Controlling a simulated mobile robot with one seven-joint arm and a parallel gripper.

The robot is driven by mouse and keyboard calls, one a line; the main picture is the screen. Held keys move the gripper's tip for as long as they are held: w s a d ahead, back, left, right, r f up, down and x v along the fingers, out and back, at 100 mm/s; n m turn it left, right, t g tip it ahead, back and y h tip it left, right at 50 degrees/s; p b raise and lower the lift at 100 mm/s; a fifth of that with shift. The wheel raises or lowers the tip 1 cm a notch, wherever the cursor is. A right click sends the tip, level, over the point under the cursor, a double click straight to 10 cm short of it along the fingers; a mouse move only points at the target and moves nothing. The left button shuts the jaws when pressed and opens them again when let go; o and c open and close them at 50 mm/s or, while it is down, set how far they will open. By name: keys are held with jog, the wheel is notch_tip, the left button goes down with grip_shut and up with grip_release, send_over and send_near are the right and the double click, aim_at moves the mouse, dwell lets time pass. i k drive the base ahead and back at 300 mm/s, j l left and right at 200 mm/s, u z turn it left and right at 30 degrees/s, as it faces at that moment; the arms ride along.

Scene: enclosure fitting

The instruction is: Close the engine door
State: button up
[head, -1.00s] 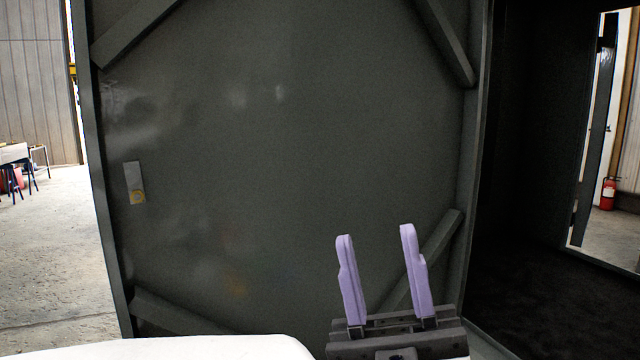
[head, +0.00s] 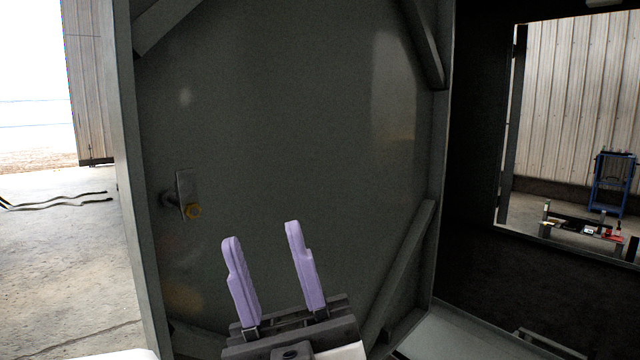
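The engine door (head: 290,140) is a large dark grey panel with diagonal braces at its corners, and it stands open across the middle of the view. Its latch plate (head: 186,190) with a yellow round part sits near the door's left edge. My gripper (head: 259,232) has two purple fingers pointing up, spread apart with nothing between them. It is in front of the door's lower middle, right of and below the latch. I cannot tell whether it touches the door. The dark enclosure (head: 470,210) opens to the right of the door.
A window-like opening (head: 570,130) in the enclosure shows a corrugated wall, a blue cart (head: 612,185) and a low table with small items. Bare concrete floor (head: 60,270) lies left of the door, with black cables (head: 60,201) farther back.

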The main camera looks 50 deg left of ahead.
aim_at(332, 117)
jog(key=k+j, duration=0.7)
jog(key=j, duration=0.6)
jog(key=k+j, duration=0.15)
jog(key=j, duration=0.2)
jog(key=i+j, duration=0.15)
jog(key=j, duration=0.2)
jog(key=i+j, duration=0.15)
jog(key=j, duration=0.15)
jog(key=i+j, duration=0.15)
jog(key=j, duration=0.2)
jog(key=i+j, duration=0.15)
jog(key=j, duration=0.15)
jog(key=k+j, duration=0.85)
jog(key=j+z, duration=0.05)
